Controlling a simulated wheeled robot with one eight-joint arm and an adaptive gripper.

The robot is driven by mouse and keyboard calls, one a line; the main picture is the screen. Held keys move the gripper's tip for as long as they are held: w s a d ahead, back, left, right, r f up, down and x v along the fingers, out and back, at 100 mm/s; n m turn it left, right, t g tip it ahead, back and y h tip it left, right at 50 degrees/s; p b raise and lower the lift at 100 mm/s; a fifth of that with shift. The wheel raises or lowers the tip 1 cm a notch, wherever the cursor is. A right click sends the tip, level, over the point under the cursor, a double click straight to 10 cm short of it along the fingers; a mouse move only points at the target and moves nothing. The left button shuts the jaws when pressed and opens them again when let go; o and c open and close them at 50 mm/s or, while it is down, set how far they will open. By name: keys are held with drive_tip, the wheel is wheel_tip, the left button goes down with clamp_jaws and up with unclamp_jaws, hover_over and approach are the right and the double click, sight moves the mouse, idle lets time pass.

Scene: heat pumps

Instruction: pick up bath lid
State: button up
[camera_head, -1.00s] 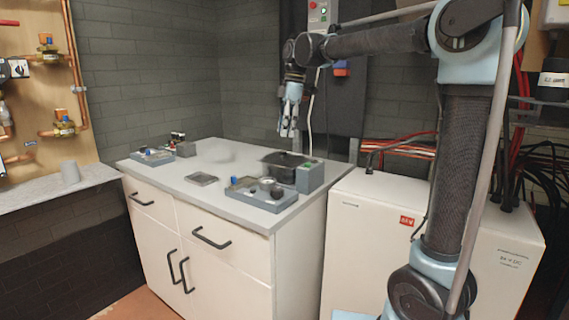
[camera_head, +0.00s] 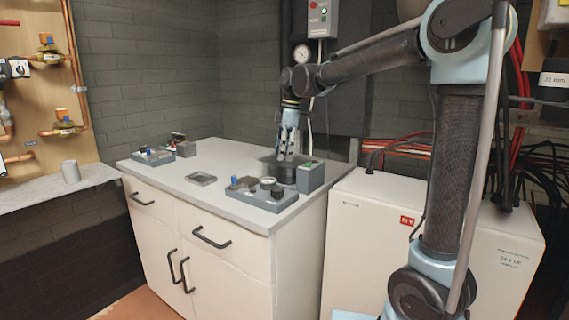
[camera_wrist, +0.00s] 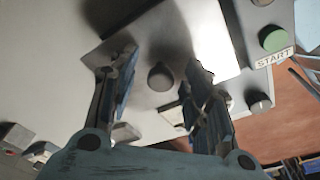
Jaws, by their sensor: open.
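The bath lid (camera_wrist: 146,38) appears in the wrist view as a flat grey plate with a dark round knob (camera_wrist: 161,77). My gripper (camera_wrist: 161,62) is open, its two fingers on either side of the knob, with visible gaps to it. In the head view, my gripper (camera_head: 286,157) points down over the dark bath area at the back right of the counter. The lid is hard to make out there. I cannot tell how far the fingertips are above the lid.
A grey box with a green button (camera_head: 310,177) stands close to the right of my gripper; its START button (camera_wrist: 273,39) shows in the wrist view. A grey unit with knobs (camera_head: 262,197) sits in front. A small tray (camera_head: 201,179) lies to the left on the counter (camera_head: 228,155).

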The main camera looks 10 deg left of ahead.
clamp_jaws()
drive_tip(key=shift+r, duration=0.15)
